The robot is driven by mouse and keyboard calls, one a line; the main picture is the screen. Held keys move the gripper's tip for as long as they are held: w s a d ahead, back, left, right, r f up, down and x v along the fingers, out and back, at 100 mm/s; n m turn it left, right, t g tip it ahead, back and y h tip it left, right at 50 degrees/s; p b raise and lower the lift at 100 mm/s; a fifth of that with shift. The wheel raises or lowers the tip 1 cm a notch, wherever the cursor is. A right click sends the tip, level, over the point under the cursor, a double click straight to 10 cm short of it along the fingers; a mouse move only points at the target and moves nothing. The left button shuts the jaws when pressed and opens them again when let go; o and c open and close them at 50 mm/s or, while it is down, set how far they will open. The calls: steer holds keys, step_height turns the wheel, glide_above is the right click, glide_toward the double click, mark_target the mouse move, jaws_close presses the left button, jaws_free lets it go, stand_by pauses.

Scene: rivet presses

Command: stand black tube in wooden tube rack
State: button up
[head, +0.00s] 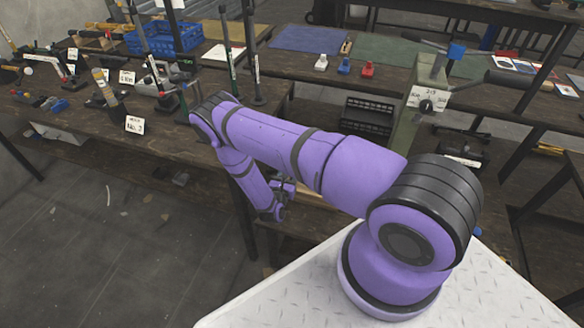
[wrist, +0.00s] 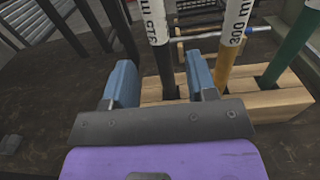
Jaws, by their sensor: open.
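In the wrist view the wooden tube rack (wrist: 268,101) lies just beyond my gripper (wrist: 160,70). My gripper is open, its two blue fingers apart. A black tube (wrist: 165,70) with a white printed label on its upper part rises between the fingers in the picture. I see no finger touching it. Its lower end meets the rack and looks set in it, though the gripper hides part of the rack's front. In the head view my arm crosses the bench, and the rack and fingers cannot be made out.
A tan tube (wrist: 225,66) labelled 300 mm and a green tube (wrist: 289,55) stand in the rack to the right. Open floor (head: 80,240) lies left.

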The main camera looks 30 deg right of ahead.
steer(key=shift+v, duration=1.65)
steer(key=w+d+r+m+g+h, duration=0.15)
steer(key=r+m+g, duration=0.3)
steer(key=r, duration=0.55)
steer(key=w+r+m+g+h, duration=0.1)
steer(key=w+r+m+g, duration=0.3)
steer(key=r, duration=0.6)
steer(key=s+r+m+g+y, duration=0.2)
steer(key=s+r+m, duration=0.2)
steer(key=r, duration=0.6)
steer(key=s+r+m+g+y, duration=0.25)
steer(key=r+m, duration=0.25)
steer(key=r, duration=0.5)
steer(key=s+a+r+m+t+y, duration=0.2)
steer(key=s+a+r+y, duration=0.1)
steer(key=s+r, duration=0.5)
steer(key=s+a+r+m+t+y, duration=0.3)
steer(key=s+r+y, duration=0.2)
steer(key=s+r, duration=0.3)
steer(key=s+a+r+m+t+y, duration=0.2)
steer(key=s+r, duration=0.6)
steer(key=s, duration=0.4)
steer(key=shift+a+m+y, duration=0.55)
steer(key=shift+a+y, duration=0.4)
steer(key=shift+y, duration=0.15)
